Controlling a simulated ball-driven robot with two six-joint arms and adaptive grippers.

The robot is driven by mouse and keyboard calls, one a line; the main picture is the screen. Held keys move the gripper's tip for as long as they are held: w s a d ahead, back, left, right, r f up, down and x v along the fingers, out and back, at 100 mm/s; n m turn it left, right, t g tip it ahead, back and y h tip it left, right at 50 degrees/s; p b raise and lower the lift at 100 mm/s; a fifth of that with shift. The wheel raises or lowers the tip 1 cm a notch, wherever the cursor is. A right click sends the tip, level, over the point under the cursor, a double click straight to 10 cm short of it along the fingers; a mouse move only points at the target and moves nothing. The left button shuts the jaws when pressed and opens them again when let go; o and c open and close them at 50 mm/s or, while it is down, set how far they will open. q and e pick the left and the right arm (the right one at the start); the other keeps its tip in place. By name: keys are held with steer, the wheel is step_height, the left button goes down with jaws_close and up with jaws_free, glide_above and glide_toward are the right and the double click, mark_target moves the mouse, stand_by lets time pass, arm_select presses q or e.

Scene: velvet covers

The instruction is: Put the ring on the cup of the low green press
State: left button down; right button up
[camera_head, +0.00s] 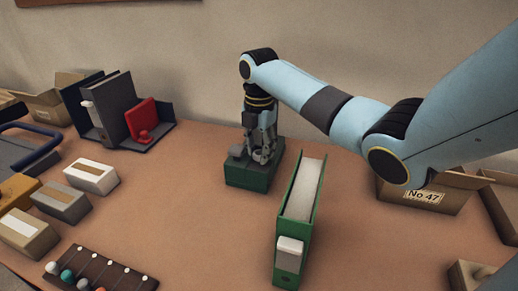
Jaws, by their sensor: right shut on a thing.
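The low green press (245,181) is a small green block with grey parts on top, standing on the table near the wall. My right gripper (264,155) points straight down over its right part, with the fingertips at the height of its top. It is shut on a small pale thing, seemingly the ring (261,154). The fingers hide most of the ring and the cup, so I cannot tell whether the ring touches the cup. My left gripper is not in view.
A tall green box file (285,257) stands close in front and right of the press. Grey bookends (115,105) with a red piece (142,118), several small boxes (92,177) and a rack of coloured balls (105,272) are left. A carton (423,197) is right.

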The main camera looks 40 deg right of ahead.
mark_target(259, 153)
steer(key=shift+f, duration=0.55)
steer(key=o, duration=0.6)
steer(key=shift+s, duration=0.1)
steer(key=shift+o, duration=0.2)
step_height(259, 153, up, 13)
steer(key=shift+r, duration=0.15)
